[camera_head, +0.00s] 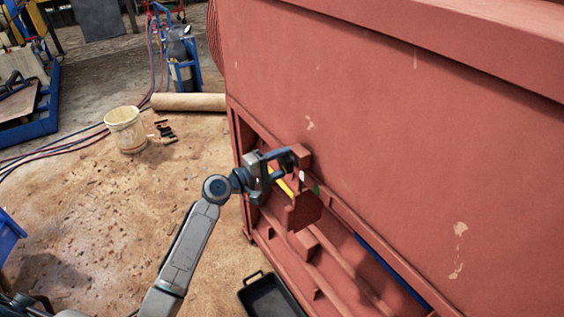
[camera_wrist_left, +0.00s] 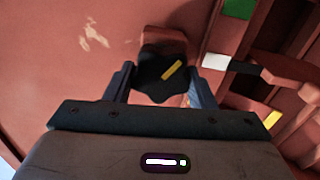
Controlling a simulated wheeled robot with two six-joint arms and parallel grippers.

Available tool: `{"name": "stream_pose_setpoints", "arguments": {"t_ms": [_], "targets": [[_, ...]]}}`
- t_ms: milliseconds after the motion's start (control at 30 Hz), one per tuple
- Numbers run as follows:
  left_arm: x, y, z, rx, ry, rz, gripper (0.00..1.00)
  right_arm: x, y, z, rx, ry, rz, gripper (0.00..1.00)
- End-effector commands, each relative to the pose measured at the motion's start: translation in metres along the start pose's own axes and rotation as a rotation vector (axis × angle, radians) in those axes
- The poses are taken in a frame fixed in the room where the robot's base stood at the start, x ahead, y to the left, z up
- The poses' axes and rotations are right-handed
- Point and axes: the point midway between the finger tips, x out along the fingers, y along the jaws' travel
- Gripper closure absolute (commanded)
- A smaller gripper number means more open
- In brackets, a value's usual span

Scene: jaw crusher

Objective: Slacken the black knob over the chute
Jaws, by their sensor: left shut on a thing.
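The black knob (camera_wrist_left: 163,75) shows in the left wrist view as a dark lobed disc with a yellow stripe on its face. It sits against a red bracket on the red crusher body (camera_head: 400,130). My left gripper (camera_wrist_left: 160,84) has one finger on each side of the knob and is shut on it. In the head view my left gripper (camera_head: 284,166) reaches the red bracket (camera_head: 304,160), and the knob is mostly hidden there by the fingers. My right gripper is in neither view.
Below the bracket are red ledges and a recess in the crusher's side. A black tray (camera_head: 270,296) lies on the floor in front. A white bucket (camera_head: 126,130), a cardboard tube (camera_head: 190,102) and a gas cylinder cart (camera_head: 180,62) stand farther back. Hoses cross the floor at left.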

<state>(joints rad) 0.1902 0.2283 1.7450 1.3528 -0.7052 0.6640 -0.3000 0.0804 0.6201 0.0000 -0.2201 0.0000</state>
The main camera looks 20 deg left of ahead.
Motion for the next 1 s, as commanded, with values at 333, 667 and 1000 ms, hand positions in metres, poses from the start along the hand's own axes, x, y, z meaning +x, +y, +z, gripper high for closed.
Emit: {"name": "stream_pose_setpoints", "arguments": {"t_ms": [333, 667, 1000], "targets": [[0.0, 0.0, 0.0, 0.001, 0.0, 0.0, 0.28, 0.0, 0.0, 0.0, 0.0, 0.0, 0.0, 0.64], [-0.018, -0.004, -0.001, 0.005, 0.001, -0.002, 0.28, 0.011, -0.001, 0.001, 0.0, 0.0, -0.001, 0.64], [-0.078, -0.005, -0.001, 0.005, 0.0, -0.004, 0.28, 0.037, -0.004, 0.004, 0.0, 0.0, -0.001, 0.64]]}}
